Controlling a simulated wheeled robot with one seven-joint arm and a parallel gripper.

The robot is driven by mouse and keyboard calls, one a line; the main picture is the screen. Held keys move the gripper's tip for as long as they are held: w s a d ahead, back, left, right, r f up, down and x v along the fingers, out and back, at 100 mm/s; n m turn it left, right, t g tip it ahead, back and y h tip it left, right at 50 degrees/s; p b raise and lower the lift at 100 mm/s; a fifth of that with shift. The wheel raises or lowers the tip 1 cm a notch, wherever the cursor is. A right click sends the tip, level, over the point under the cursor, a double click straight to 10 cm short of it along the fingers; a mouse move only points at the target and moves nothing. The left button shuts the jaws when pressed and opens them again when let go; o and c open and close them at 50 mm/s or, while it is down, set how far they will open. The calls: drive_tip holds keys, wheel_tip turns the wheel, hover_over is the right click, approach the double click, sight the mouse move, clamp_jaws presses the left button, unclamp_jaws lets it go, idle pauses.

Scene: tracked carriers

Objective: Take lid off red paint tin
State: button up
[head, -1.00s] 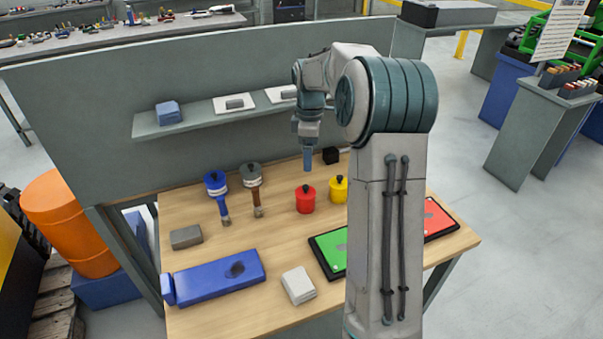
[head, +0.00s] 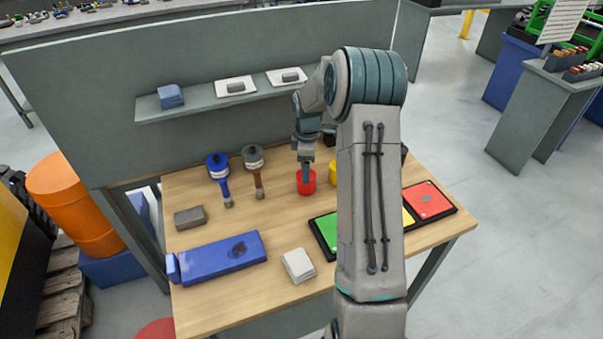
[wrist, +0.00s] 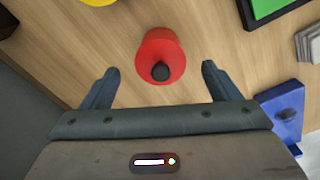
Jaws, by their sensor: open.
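The red paint tin (head: 306,184) stands on the wooden table, partly hidden behind my gripper in the head view. In the head view my gripper (head: 305,176) is low over the tin. Whether the fingertips are at knob height is hard to tell.
A yellow tin (head: 333,171) stands close to the right, partly hidden by my arm. A blue box (head: 222,258), grey block (head: 189,217), white stack (head: 298,265) and coloured tray (head: 430,201) lie around. A shelf panel stands behind.

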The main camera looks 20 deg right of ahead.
drive_tip(key=shift+f, duration=0.9)
drive_tip(key=c, duration=1.1)
drive_tip(key=shift+o, duration=0.2)
drive_tip(key=shift+r, duration=0.1)
drive_tip(key=shift+r, duration=0.6)
wheel_tip(320, 180, up, 3)
drive_tip(key=shift+d+f+b, duration=0.1)
drive_tip(key=shift+b, duration=0.55)
drive_tip(key=s+d+r+b, duration=0.2)
drive_tip(key=s+d+r, duration=0.4)
drive_tip(key=s+d, duration=0.1)
drive_tip(key=shift+s+d+r, duration=0.15)
drive_tip(key=shift+d+r, duration=0.25)
drive_tip(key=shift+d, duration=0.5)
